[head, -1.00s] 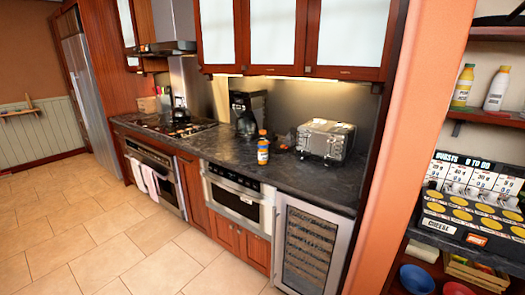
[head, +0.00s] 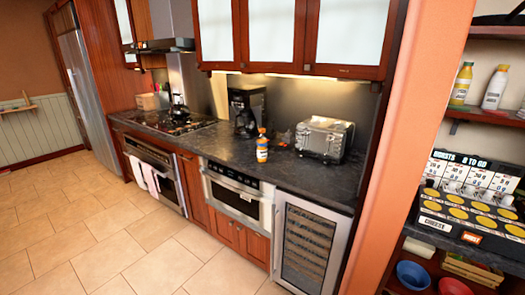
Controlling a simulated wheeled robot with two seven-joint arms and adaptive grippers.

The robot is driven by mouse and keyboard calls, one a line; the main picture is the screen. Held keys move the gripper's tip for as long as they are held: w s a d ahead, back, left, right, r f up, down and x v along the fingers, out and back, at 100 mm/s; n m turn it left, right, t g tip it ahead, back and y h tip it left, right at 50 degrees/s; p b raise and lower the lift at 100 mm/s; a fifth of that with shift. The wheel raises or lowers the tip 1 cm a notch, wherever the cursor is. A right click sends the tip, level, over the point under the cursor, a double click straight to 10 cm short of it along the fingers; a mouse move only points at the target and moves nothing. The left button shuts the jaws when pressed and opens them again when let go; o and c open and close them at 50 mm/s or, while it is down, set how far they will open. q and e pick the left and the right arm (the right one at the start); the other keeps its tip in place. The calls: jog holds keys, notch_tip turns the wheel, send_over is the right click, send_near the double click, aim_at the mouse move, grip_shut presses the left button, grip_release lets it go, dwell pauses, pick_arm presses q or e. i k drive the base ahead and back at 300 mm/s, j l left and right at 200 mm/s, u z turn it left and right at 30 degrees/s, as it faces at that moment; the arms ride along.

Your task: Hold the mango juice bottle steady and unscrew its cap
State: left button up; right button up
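The cap appears to be on the bottle. Neither of my grippers shows in the head view.
A silver toaster (head: 324,139) stands right of the bottle, and a black coffee maker (head: 246,111) stands behind it to the left. A stove (head: 172,122) is farther left. An orange wall edge (head: 408,130) and shelves are at right. The tiled floor (head: 110,225) is clear.

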aim_at(261, 140)
jog(key=i+j+z, duration=0.3)
jog(key=i+j, duration=0.45)
jog(key=j, duration=0.15)
